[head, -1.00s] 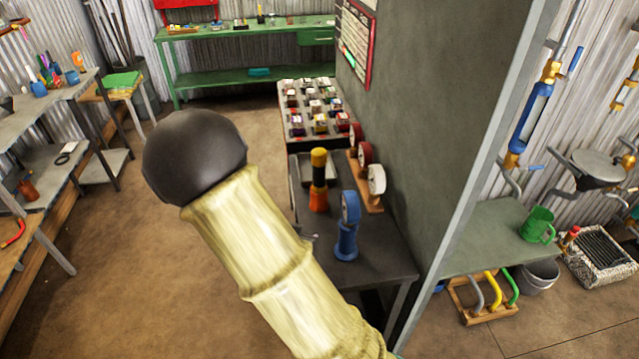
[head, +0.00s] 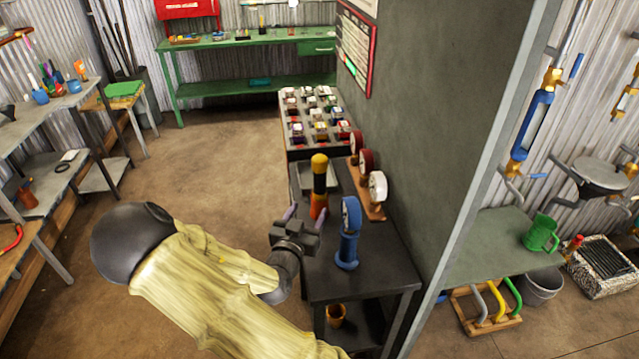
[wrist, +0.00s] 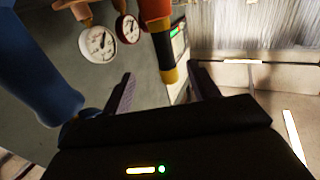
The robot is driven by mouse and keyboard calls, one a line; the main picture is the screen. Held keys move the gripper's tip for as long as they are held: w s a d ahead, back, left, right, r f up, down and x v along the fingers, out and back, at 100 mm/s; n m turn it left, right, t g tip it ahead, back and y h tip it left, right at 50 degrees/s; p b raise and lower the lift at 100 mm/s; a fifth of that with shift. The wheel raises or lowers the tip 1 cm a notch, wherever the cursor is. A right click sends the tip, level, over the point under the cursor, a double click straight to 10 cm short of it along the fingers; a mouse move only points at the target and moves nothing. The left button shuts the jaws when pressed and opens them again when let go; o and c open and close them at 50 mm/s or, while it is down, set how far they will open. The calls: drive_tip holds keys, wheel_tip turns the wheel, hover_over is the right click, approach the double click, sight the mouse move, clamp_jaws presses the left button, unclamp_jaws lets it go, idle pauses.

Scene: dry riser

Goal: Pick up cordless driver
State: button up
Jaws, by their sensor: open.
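An upright orange, black and yellow tool (head: 319,190), which looks like the cordless driver, stands on the dark table (head: 352,283) beside the grey wall. My gripper (head: 299,217) is open and empty, just in front and left of it in the head view. In the wrist view the same tool (wrist: 158,35) hangs into the top of the picture, its yellow end lying between the lines of my two spread fingers (wrist: 160,74). It looks beyond the fingertips; I cannot tell the exact gap. I see no contact.
A blue tool with a round head (head: 348,234) stands close to the right of my gripper; it also shows at the left in the wrist view (wrist: 35,85). Gauges on a wooden stand (head: 376,187) are by the wall. A tray of small boxes (head: 312,122) lies behind.

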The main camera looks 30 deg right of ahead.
sight(319, 187)
drive_tip(key=p+x, duration=0.2)
drive_tip(key=x, duration=0.7)
drive_tip(key=shift+w+d, duration=0.15)
drive_tip(key=shift+w+d, duration=0.15)
drive_tip(key=shift+w, duration=0.1)
drive_tip(key=shift+p+x, duration=0.95)
drive_tip(key=shift+x, duration=1.35)
drive_tip(key=shift+w, duration=0.1)
drive_tip(key=c, duration=1.2)
drive_tip(key=shift+o, duration=0.2)
drive_tip(key=shift+r, duration=0.2)
